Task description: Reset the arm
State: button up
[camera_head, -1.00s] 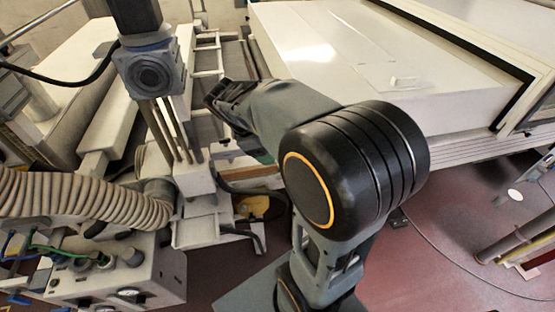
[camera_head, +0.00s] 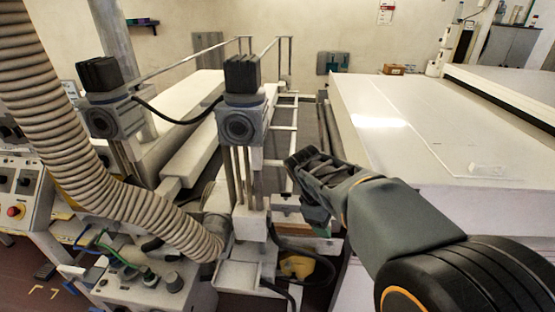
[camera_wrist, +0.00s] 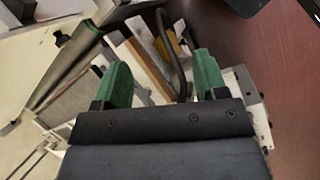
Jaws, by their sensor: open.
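My gripper (camera_wrist: 163,82) is open, with its two green-tipped fingers spread apart and nothing between them in the wrist view. In the head view my gripper (camera_head: 300,172) is at the end of my dark grey arm, which reaches from the lower right toward the middle. It is between the motor post (camera_head: 240,120) on its left and the large white tunnel housing (camera_head: 440,200) on its right. The fingers are small and dark there, and I cannot make out their tips. Below the gripper, the wrist view shows rails and a dark hose (camera_wrist: 172,50).
A second motor post (camera_head: 112,110) stands further left. A yellow part (camera_head: 297,266) lies low near the machine frame.

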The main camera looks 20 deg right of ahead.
jog(key=s+a+f+m+t+y+b, duration=0.2)
jog(key=s+a+m+t+y, duration=0.2)
jog(key=a+m, duration=0.4)
jog(key=shift+s+a+t+y+b, duration=0.3)
jog(key=shift+s+t+b, duration=0.1)
jog(key=shift+s+t, duration=0.35)
